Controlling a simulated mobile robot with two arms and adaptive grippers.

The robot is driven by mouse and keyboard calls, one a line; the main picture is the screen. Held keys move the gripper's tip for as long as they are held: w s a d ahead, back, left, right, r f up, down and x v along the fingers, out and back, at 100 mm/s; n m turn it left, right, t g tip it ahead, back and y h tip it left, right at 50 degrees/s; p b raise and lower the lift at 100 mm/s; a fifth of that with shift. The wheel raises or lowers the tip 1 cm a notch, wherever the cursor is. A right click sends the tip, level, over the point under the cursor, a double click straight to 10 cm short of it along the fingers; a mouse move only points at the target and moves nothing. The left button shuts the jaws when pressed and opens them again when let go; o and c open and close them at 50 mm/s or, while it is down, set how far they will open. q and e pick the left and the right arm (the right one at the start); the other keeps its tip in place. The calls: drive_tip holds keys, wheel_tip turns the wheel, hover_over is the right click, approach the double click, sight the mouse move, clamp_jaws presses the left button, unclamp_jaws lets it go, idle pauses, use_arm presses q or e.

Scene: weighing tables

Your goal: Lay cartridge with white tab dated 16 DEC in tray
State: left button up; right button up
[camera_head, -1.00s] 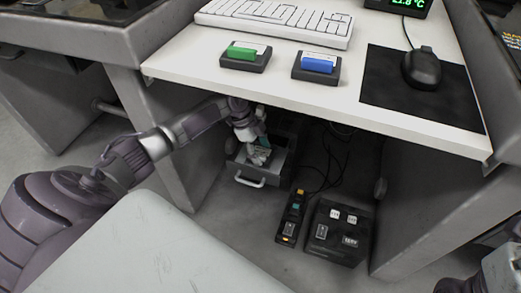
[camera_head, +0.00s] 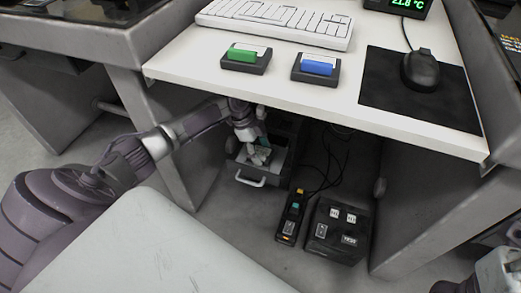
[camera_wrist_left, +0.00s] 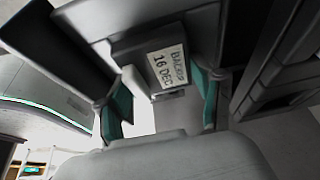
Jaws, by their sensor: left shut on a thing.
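The dark cartridge (camera_wrist_left: 148,47) has a white label reading 16 DEC and shows between my left gripper's teal finger pads in the left wrist view. My left gripper (camera_head: 259,155) is shut on it, low under the desk. In the head view the gripper is at an open grey tray with a pale handle (camera_head: 250,181), like a pulled-out drawer. The gripper covers much of the tray's inside, and I cannot tell whether the cartridge touches its floor. My right gripper does not show clearly; only part of that arm is at the lower right edge.
On the white desk above are a keyboard (camera_head: 276,22), a green-tabbed cartridge (camera_head: 245,58), a blue-tabbed cartridge (camera_head: 316,68) and a mouse (camera_head: 419,69). A power strip (camera_head: 291,217) and a black box (camera_head: 338,232) stand on the floor, with cables behind. Desk side panels flank the space.

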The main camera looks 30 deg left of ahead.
use_arm(q)
drive_tip(key=shift+f, duration=0.4)
drive_tip(key=o, duration=1.2)
drive_tip(key=shift+o, duration=0.6)
